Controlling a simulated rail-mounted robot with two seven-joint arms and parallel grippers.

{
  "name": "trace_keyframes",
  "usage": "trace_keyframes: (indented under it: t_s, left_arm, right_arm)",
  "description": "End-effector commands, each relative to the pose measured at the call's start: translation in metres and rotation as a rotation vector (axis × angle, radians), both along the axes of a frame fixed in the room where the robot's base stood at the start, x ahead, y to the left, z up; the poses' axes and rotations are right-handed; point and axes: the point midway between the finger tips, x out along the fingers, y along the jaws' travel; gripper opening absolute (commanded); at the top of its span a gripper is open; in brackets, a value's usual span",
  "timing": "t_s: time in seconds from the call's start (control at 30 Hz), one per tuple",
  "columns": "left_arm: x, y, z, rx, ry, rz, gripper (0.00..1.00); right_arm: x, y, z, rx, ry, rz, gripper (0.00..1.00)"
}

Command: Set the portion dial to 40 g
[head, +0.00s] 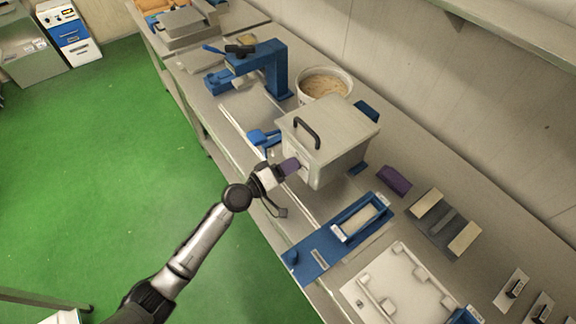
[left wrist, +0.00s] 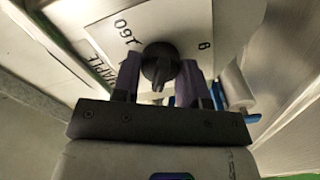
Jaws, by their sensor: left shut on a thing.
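The portion dial is a round black knob (left wrist: 160,62) on a pale plate (left wrist: 185,22) in the left wrist view. Dark marks are printed around it, among them what looks like "160" at upper left and another character at upper right. The dial's pointer and exact setting cannot be read. My left gripper (left wrist: 160,82) has its purple-grey fingers on either side of the knob, shut on it. In the head view my left gripper (head: 291,165) reaches the front of a grey lidded box (head: 330,125) and hides the dial.
A blue press (head: 265,68) and a round tub (head: 325,82) stand behind the box. A blue slide tray (head: 335,240), a purple block (head: 394,181) and a white fixture board (head: 400,285) lie to the right. Green floor (head: 110,160) is open at left.

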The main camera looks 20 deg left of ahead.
Motion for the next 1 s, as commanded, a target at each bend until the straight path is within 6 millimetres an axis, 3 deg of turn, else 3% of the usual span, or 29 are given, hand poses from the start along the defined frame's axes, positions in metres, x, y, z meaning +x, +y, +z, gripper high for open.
trace_keyframes:
  t_s: [0.27,0.3,0.53,0.83,1.0]
  left_arm:
    - [0.000,0.000,0.000,-0.003,0.002,0.000,0.16]
    - [0.000,0.000,0.000,-0.003,0.002,0.000,0.42]
    - [0.000,0.000,0.000,-0.002,0.001,0.000,0.64]
    - [-0.002,0.002,-0.001,-0.001,0.001,0.000,0.64]
    - [-0.019,0.013,-0.002,0.002,0.001,0.001,0.64]
  right_arm:
    - [0.000,0.000,0.000,0.000,0.000,0.001,0.43]
    - [0.000,0.000,0.000,-0.001,0.000,0.001,0.43]
    - [0.000,-0.002,0.000,-0.008,0.000,0.005,0.43]
    - [0.000,-0.003,-0.001,-0.011,0.000,0.007,0.43]
    - [0.000,-0.003,-0.003,-0.010,0.001,0.006,0.43]
